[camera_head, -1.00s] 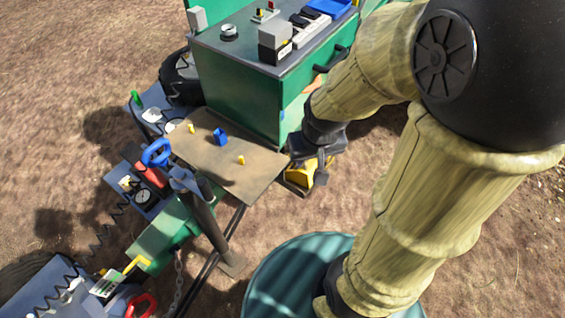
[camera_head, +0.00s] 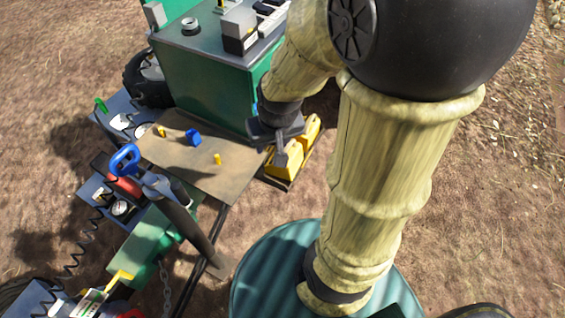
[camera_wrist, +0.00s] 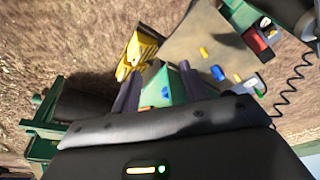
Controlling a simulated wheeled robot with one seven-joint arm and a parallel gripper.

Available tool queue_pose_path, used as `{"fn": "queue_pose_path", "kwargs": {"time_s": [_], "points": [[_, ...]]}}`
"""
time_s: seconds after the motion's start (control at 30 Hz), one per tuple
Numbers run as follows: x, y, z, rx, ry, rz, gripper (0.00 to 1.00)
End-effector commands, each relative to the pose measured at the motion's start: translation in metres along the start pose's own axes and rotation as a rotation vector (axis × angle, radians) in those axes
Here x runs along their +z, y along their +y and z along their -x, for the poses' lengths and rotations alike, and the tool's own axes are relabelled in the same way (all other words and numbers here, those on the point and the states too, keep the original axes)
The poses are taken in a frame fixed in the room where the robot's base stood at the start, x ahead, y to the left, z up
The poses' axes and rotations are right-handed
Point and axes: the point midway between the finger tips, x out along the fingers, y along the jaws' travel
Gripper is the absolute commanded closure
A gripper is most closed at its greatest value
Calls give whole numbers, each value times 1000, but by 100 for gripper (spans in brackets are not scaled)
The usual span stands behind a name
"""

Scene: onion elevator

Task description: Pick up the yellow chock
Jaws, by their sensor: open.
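Two yellow chock-shaped blocks, one at the front (camera_head: 283,166) and one behind it (camera_head: 312,130), sit side by side on a low dark tray (camera_head: 274,182) at the right end of the brown platform. My gripper (camera_head: 281,152) hangs over the front chock and partly hides it; contact cannot be told. In the wrist view, the yellow chocks (camera_wrist: 138,50) lie up and left of my open gripper (camera_wrist: 160,78), outside the gap between its fingers. The gap shows a green surface and no chock.
A brown platform (camera_head: 205,185) with small yellow and blue pieces lies left of the gripper. A green cabinet (camera_head: 205,85) with items on top stands behind it. A blue handle (camera_head: 125,160) and a chain (camera_head: 165,285) are at the left. Bare ground is open at right.

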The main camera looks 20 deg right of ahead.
Motion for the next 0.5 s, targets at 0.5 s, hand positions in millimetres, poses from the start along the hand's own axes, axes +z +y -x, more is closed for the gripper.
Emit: {"fn": "queue_pose_path", "kwargs": {"time_s": [0.5], "points": [[-44, 48, -144, -33, 110, -346, 56]]}}
